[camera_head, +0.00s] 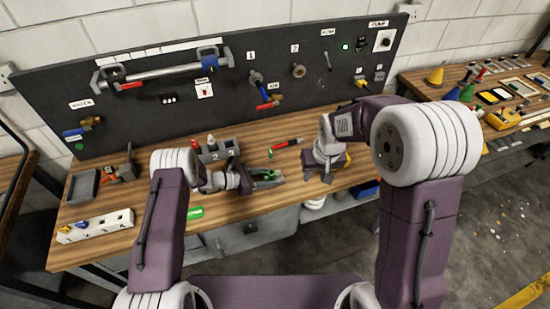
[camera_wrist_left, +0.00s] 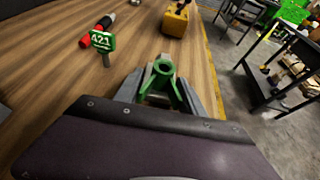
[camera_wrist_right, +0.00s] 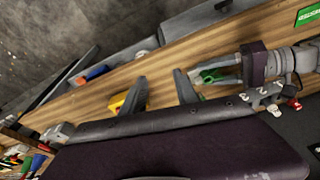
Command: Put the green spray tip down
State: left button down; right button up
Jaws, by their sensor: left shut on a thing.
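The green spray tip (camera_wrist_left: 165,75) is a small ring-topped piece between the fingers of my left gripper (camera_wrist_left: 160,92), which is shut on it. In the head view my left gripper (camera_head: 268,178) holds it low over the wooden bench (camera_head: 120,235), near the front edge; I cannot tell if it touches the wood. The spray tip also shows in the right wrist view (camera_wrist_right: 210,75). My right gripper (camera_wrist_right: 158,77) is open and empty above the bench, to the right of the left one.
A grey numbered holder (camera_head: 215,150) stands behind my left gripper. A yellow block (camera_wrist_left: 175,18) is near the right gripper. Bare wood surrounds the left gripper.

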jog(key=w+a+f+n, duration=0.1)
jog(key=w+a, duration=0.5)
jog(key=w, duration=0.3)
jog(key=n+t+y, duration=0.1)
jog(key=t, duration=0.1)
send_near(271, 152)
jog(key=x, duration=1.1)
jog(key=shift+a+f, duration=0.1)
jog(key=shift+f, duration=0.25)
grip_shut()
